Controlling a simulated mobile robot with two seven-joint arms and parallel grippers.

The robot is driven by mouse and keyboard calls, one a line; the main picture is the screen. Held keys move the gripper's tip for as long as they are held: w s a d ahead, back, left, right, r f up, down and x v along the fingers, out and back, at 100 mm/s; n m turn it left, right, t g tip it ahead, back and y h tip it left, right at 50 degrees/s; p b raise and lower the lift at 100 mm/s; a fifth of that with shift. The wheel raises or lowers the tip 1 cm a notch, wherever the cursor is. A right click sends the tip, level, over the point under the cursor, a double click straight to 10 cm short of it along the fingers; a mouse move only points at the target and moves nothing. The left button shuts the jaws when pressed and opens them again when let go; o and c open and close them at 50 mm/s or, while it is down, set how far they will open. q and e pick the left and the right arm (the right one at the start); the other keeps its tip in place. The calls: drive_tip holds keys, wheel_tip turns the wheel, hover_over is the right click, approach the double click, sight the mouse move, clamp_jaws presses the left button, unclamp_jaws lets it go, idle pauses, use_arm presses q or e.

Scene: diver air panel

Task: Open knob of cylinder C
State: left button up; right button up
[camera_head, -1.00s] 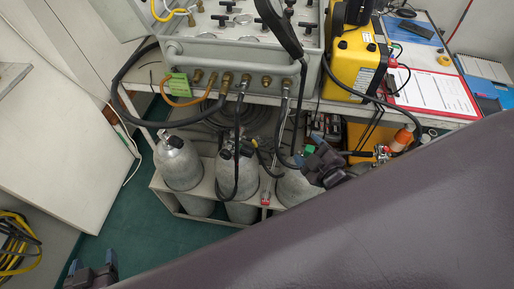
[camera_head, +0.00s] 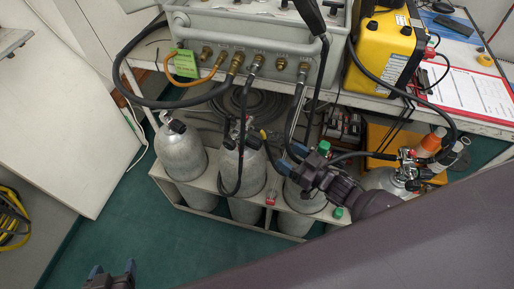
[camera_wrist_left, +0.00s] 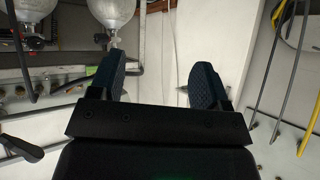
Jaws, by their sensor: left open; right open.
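Grey gas cylinders stand in a white rack: one at the left (camera_head: 181,155), one in the middle (camera_head: 243,172), one at the right (camera_head: 304,200). I can read no letters on them. My right gripper (camera_head: 290,160) is open at the top of the right-hand cylinder and hides most of its valve and knob. I cannot tell whether it touches them. A green piece (camera_head: 324,147) shows just beside it. My left gripper (camera_head: 110,271) is open and low at the bottom left, away from the cylinders; its spread, empty fingers show in the left wrist view (camera_wrist_left: 158,78).
Black hoses (camera_head: 246,115) hang from the grey air panel (camera_head: 240,32) down to the cylinders. A yellow case (camera_head: 383,55) and a red-edged sheet (camera_head: 468,95) lie on the bench. Another valve (camera_head: 408,165) is at the right. Green floor (camera_head: 150,225) is clear at the left.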

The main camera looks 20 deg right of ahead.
drive_tip(key=n+g+y+b, duration=0.1)
drive_tip(key=y+b, duration=0.1)
approach(260, 146)
drive_tip(key=b+x, duration=0.1)
drive_tip(key=x, duration=0.9)
drive_tip(key=shift+w+a, duration=0.15)
drive_tip(key=shift+w, duration=0.1)
use_arm(q)
drive_tip(key=shift+g, duration=0.3)
drive_tip(key=f, duration=0.2)
drive_tip(key=s+f, duration=0.1)
drive_tip(key=f, duration=0.2)
drive_tip(key=shift+r, duration=0.1)
use_arm(e)
drive_tip(key=c, duration=0.9)
use_arm(q)
drive_tip(key=shift+w+r, duration=0.1)
use_arm(e)
drive_tip(key=shift+n, duration=1.7)
drive_tip(key=o, duration=0.9)
